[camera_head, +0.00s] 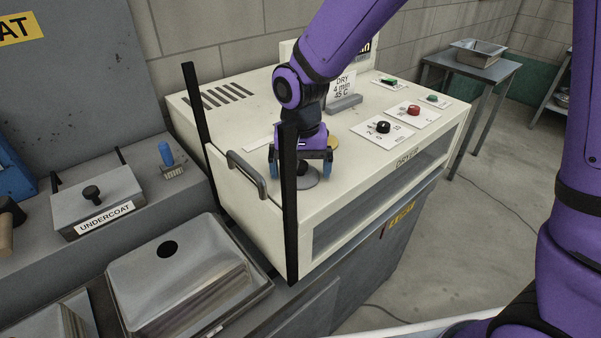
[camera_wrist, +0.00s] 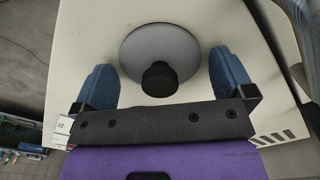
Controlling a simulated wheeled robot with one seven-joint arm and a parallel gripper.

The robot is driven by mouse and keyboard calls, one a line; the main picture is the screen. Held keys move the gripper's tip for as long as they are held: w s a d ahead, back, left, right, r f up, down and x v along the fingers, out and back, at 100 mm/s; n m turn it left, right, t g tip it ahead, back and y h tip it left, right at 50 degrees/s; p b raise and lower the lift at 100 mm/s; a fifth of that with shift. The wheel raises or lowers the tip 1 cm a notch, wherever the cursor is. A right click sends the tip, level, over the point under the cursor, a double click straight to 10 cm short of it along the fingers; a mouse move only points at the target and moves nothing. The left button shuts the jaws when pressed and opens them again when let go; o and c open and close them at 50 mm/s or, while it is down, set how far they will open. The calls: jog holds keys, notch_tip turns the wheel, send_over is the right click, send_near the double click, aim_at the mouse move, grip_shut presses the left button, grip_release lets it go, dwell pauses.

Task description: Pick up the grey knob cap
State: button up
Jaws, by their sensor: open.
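The grey knob cap is a round grey disc with a black knob standing on it; in the wrist view the disc (camera_wrist: 160,45) lies on the cream top of the dryer, and its black knob (camera_wrist: 159,79) points toward the camera. In the head view only part of the grey disc (camera_head: 311,181) shows below my gripper (camera_head: 300,172). My gripper is open, and in the wrist view its two blue fingers (camera_wrist: 164,76) stand on either side of the cap with gaps to the knob. I cannot tell the exact height of the fingertips above the dryer top.
The dryer (camera_head: 227,126) carries a grey handle (camera_head: 247,172), a black post beside my gripper, a grey bar (camera_head: 345,104) and panels with black (camera_head: 383,127) and red (camera_head: 413,110) knobs. An undercoat box (camera_head: 97,198) and metal basin (camera_head: 180,280) stand left.

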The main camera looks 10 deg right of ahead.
jog(key=c, duration=0.8)
jog(key=shift+r, duration=0.1)
